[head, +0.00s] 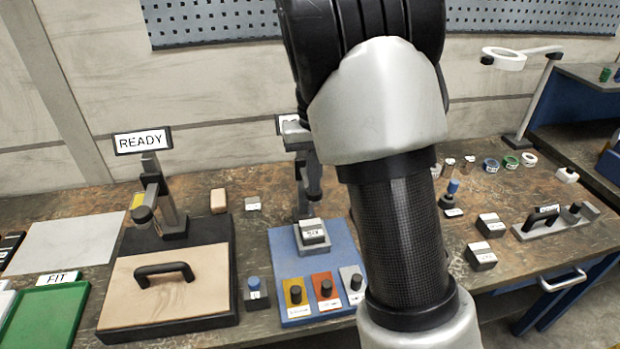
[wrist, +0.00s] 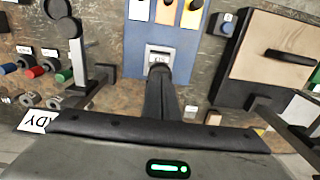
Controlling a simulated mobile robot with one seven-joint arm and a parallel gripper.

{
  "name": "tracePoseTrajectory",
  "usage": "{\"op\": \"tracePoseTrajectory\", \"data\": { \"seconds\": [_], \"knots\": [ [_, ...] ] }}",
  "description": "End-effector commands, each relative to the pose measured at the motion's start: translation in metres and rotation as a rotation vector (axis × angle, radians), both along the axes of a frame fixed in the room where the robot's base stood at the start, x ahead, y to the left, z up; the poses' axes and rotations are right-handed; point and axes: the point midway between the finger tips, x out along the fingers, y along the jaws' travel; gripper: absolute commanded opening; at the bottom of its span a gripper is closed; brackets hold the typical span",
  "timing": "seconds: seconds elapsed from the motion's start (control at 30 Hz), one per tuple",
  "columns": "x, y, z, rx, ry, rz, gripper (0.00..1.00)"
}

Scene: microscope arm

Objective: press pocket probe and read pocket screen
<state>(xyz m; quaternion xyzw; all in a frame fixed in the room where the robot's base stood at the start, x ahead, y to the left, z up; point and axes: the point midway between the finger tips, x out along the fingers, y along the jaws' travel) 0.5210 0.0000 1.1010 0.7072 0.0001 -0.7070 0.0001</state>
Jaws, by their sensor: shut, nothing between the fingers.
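A blue station (head: 345,243) stands mid-bench, also in the wrist view (wrist: 190,60). A block with a white label (head: 313,232) sits in its pocket; the wrist view shows it (wrist: 158,58) just beyond my fingertips. A dark post with a downward part (head: 306,165) rises behind the block; this may be the pocket probe. A white-faced sign (head: 283,123) behind the post is mostly covered by my arm, its text unreadable. My gripper (wrist: 159,68) is shut and empty; contact cannot be told.
A green tray (head: 50,320) lies far left. Yellow, orange and white tiles with knobs (head: 325,288) line the blue station's front. Small labelled blocks (head: 482,256) stand right of my arm.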

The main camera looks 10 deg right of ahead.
Motion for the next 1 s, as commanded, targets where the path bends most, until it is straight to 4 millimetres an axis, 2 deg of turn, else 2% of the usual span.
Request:
{"op": "tracePoseTrajectory", "data": {
  "seconds": [0.77, 1.0],
  "knots": [
    [0.000, -0.001, -0.042, -0.001, 0.002, -0.001, 0.00],
    [-0.001, 0.000, -0.041, -0.001, 0.002, -0.001, 0.00]
  ]
}}
